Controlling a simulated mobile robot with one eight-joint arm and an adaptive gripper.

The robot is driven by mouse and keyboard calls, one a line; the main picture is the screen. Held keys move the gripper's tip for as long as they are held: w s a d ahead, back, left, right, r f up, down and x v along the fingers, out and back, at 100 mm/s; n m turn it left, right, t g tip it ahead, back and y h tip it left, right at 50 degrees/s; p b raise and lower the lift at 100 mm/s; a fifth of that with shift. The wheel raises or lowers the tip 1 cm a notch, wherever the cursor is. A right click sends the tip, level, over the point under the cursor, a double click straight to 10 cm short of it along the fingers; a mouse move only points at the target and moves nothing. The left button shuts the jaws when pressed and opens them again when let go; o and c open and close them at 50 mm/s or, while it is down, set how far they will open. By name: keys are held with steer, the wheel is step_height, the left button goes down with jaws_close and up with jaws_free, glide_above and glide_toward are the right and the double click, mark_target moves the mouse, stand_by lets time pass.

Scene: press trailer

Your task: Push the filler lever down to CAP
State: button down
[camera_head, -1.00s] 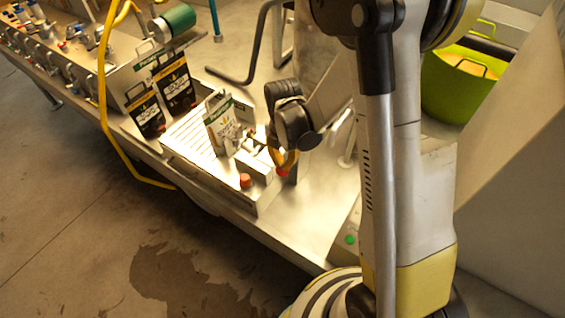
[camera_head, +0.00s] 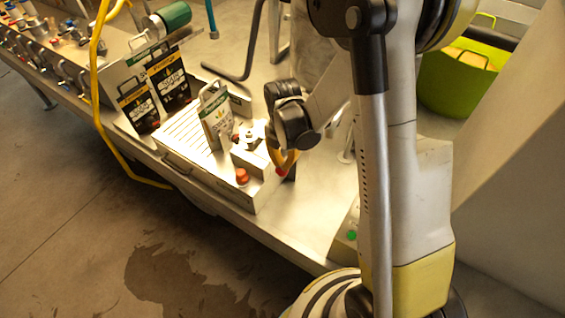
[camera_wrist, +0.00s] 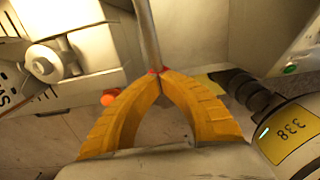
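The filler unit (camera_head: 252,156) is a small metal box with fittings on top and a red knob (camera_head: 242,176) on its front. In the wrist view the red knob (camera_wrist: 108,98) shows left of my fingers, near a round silver fitting (camera_wrist: 46,62). My gripper (camera_head: 281,171) has yellow fingers with red tips and hangs at the unit's right side. In the wrist view the fingertips (camera_wrist: 156,72) meet, at the lower end of a grey bar (camera_wrist: 147,35). I cannot tell whether this bar is the filler lever or whether the tips touch it. No CAP mark is readable.
A white-and-green pouch (camera_head: 217,118) stands on the ribbed metal tray left of the unit. Two dark pouches (camera_head: 168,82) stand farther left. A yellow hose (camera_head: 97,95) hangs over the bench edge. A green tub (camera_head: 458,82) is at back right. A green button (camera_head: 351,235) is at front right.

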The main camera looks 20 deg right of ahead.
step_height(320, 180, up, 10)
steer(key=p, duration=0.6)
stand_by(0.6)
steer(key=s+r+m+t+b, duration=0.1)
steer(key=s+m+t+b, duration=0.2)
steer(key=m, duration=0.9)
steer(key=s+a+r+m+t+b, duration=0.1)
steer(key=s+m+t+b, duration=0.3)
steer(key=s+m+b, duration=0.6)
steer(key=m+b, duration=0.3)
steer(key=shift+s+r, duration=0.25)
